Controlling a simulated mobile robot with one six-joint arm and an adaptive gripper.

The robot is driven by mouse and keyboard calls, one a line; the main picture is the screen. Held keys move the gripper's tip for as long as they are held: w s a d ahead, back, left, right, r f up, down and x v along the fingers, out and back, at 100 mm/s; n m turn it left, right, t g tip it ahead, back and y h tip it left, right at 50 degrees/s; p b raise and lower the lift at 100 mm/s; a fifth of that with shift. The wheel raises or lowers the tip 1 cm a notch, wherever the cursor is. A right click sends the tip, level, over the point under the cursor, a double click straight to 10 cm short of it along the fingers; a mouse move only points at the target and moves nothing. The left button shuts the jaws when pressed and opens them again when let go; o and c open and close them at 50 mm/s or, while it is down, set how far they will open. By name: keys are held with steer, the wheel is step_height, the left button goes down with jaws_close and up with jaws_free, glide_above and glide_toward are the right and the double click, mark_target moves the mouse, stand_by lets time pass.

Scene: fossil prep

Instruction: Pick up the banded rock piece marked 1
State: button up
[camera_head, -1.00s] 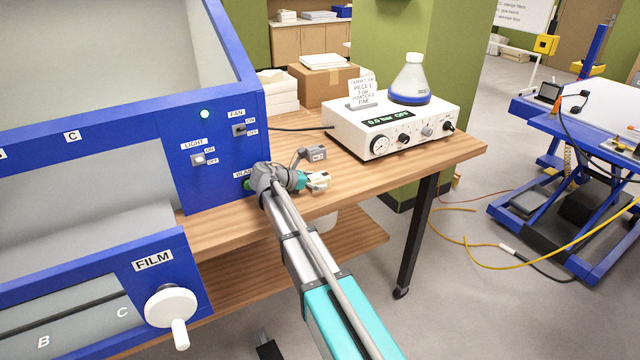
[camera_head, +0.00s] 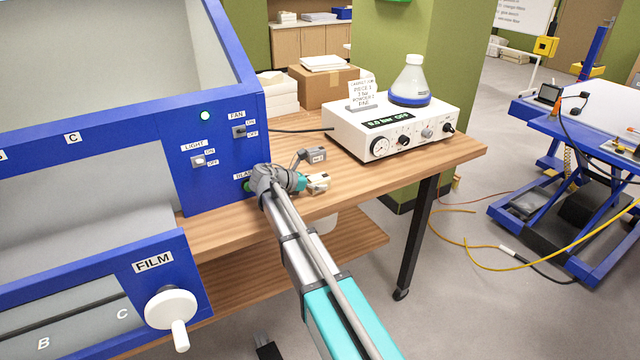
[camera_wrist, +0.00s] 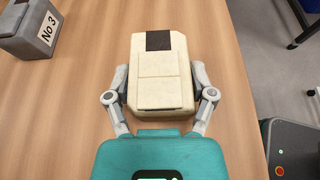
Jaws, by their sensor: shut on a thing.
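A cream block (camera_wrist: 160,80) with a dark square on its top and thin lines across it sits between my fingers in the wrist view. It also shows in the head view (camera_head: 318,183) at the front part of the wooden bench. I cannot read a number 1 on it. My gripper (camera_wrist: 159,76) is shut on the cream block, one finger on each side. The fingertips are partly hidden by its sides. In the head view my gripper (camera_head: 302,183) is small, and I cannot tell whether the block is touching the bench.
A grey block marked No 3 (camera_head: 314,154) stands close behind; it also shows in the wrist view (camera_wrist: 28,35). The white control box (camera_head: 390,130) with a flask (camera_head: 410,82) is behind right. The blue cabinet (camera_head: 215,150) rises at left. The bench edge (camera_head: 400,188) is near.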

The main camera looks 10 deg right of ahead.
steer(key=shift+r, duration=0.1)
steer(key=shift+r+p, duration=0.95)
steer(key=shift+p, duration=0.15)
steer(key=s+d+r+p, duration=0.1)
steer(key=s+r+p, duration=0.9)
steer(key=s, duration=0.4)
steer(key=shift+d+r+p, duration=0.35)
steer(key=shift+r+p, duration=0.05)
steer(key=shift+r, duration=0.05)
